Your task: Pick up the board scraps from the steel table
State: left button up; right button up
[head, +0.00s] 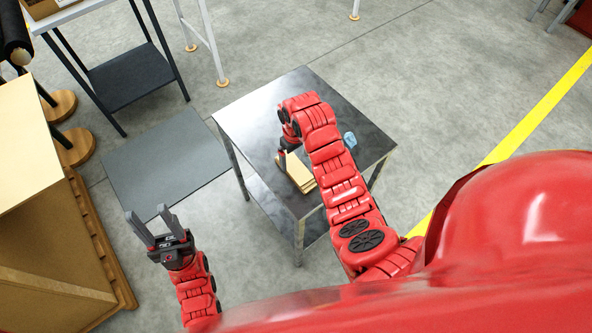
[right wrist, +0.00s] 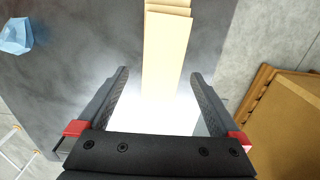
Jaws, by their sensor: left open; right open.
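Several tan board scraps (head: 297,172) lie in a low stack on the steel table (head: 250,110), near its front left edge. My right arm reaches over the table and hides part of them. In the right wrist view the scraps (right wrist: 167,45) reach between the fingers of my right gripper (right wrist: 160,85), which is open with a gap on both sides. In the head view my right gripper (head: 283,158) is beside the stack, partly hidden by its arm. My left gripper (head: 152,220) is open and empty, left of the table above the floor.
A crumpled blue thing (head: 350,139) lies on the table's right part, also seen in the right wrist view (right wrist: 16,36). A grey mat (head: 165,165) lies on the floor left of the table.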

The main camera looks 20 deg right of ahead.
aim_at(296, 168)
jog(key=f+p, duration=0.2)
jog(key=f, duration=0.1)
jog(key=shift+s, duration=0.4)
jog(key=shift+f, duration=0.75)
jog(key=c, duration=1.3)
jog(key=shift+o, duration=0.2)
jog(key=shift+w+r, duration=0.1)
